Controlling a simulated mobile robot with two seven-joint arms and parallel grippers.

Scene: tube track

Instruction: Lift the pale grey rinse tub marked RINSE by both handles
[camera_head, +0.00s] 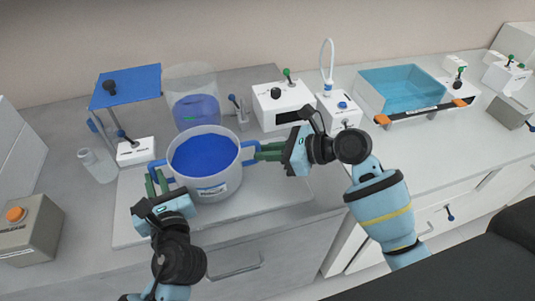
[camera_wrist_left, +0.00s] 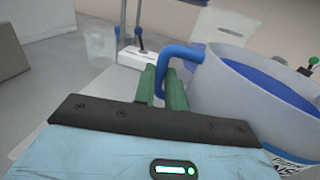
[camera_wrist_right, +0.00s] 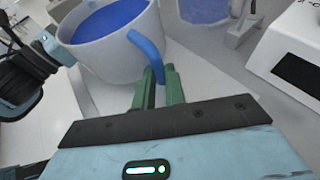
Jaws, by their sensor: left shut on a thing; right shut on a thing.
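The pale grey rinse tub (camera_head: 226,178) holds blue liquid and has a label on its front, only partly readable. It looks upright above or on the pale tray; I cannot tell whether its bottom touches. It has a blue handle on each side. My left gripper (camera_head: 157,180) is shut on the left handle (camera_wrist_left: 178,52), with its green fingers either side of the bar. My right gripper (camera_head: 264,152) is shut on the right handle (camera_wrist_right: 147,48) in the same way. The handles' lower parts are partly hidden by the fingers.
The pale tray (camera_head: 285,190) lies under the tub. Behind are a clear cylinder with blue liquid (camera_head: 197,112), a blue-topped stand (camera_head: 126,86) and a white box (camera_head: 282,107). A blue bath (camera_head: 402,90) stands right. A grey box with an orange knob (camera_head: 30,235) stands left.

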